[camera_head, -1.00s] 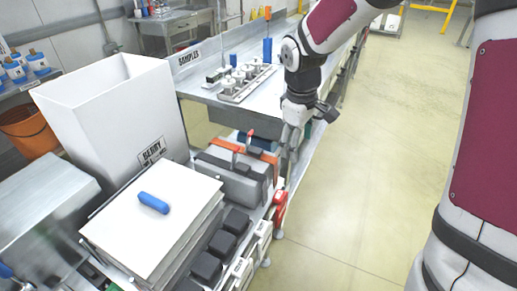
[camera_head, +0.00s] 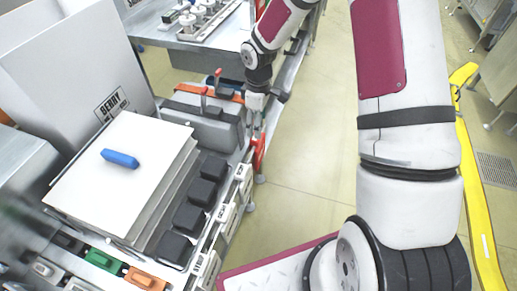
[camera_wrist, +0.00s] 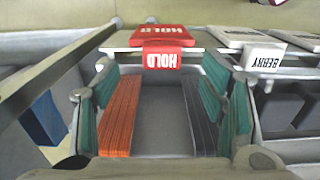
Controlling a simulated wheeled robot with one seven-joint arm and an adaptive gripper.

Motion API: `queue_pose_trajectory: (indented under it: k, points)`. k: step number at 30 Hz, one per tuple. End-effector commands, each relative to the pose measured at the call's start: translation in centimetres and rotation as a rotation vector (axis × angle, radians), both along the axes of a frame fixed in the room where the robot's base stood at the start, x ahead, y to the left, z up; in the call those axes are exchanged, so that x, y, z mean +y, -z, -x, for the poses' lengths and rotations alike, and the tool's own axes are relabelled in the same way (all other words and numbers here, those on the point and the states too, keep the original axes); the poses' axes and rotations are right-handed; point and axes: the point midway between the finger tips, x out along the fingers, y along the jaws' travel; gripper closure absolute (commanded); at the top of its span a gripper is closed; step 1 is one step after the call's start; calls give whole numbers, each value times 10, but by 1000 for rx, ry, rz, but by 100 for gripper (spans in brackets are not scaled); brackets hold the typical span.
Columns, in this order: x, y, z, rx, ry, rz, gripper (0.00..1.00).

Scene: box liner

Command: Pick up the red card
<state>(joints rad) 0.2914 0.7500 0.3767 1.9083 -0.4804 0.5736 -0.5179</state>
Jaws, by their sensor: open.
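The red card (camera_wrist: 160,60) carries the word HOLD, upside down in the wrist view. It hangs over the front rim of a compartment, with a red top part behind it. In the head view, a red piece (camera_head: 259,150) shows at the shelf's front edge, just below my gripper (camera_head: 256,112). In the wrist view my gripper (camera_wrist: 162,80) is open, with teal-padded fingers left and right of the card. The card appears between and beyond the fingertips. Nothing is held. I cannot tell whether a finger touches anything.
Orange (camera_wrist: 120,115) and dark grey (camera_wrist: 198,115) ribbed stacks stand in the compartment below. A white BERRY card (camera_wrist: 265,55) is to the right. A white stack (camera_head: 130,165) carries a blue cylinder (camera_head: 120,159). Black blocks (camera_head: 188,217) line its side.

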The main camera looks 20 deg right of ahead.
Motion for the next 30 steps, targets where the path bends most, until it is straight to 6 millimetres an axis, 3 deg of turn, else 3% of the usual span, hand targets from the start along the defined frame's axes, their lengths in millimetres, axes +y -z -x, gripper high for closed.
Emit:
queue_pose_trajectory:
  k: [8,17,24,30]
  points:
    - [2,16,0,1,0,0,35]
    - [4,56,0,1,0,0,35]
    - [4,58,-1,-1,0,0,35]
    - [4,58,0,-1,0,0,78]
